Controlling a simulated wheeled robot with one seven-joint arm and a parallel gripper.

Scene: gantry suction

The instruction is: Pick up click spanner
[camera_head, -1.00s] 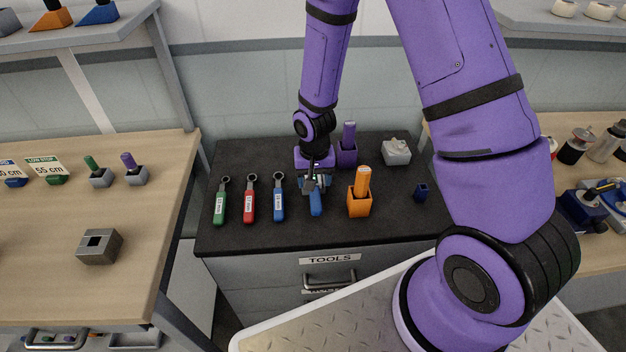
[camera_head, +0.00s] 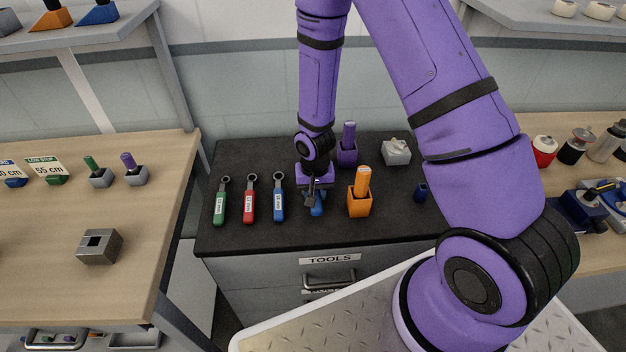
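Three spanners with ring heads and white labels lie side by side on the black tool bench: green (camera_head: 220,201), red (camera_head: 250,199) and blue (camera_head: 279,198). A further blue-handled tool (camera_head: 319,207) lies to their right, mostly hidden under my gripper. I cannot read the labels or tell which one is the click spanner. My gripper (camera_head: 311,202) points down, low over this blue-handled tool. Its fingers overlap the tool in the picture; whether they touch or grip it cannot be made out.
An orange holder (camera_head: 359,205) stands close right of my gripper, with a purple holder (camera_head: 347,154) behind. A grey block (camera_head: 396,153) and small dark blue block (camera_head: 421,192) are further right. The black bench top (camera_head: 260,236) is clear along its front.

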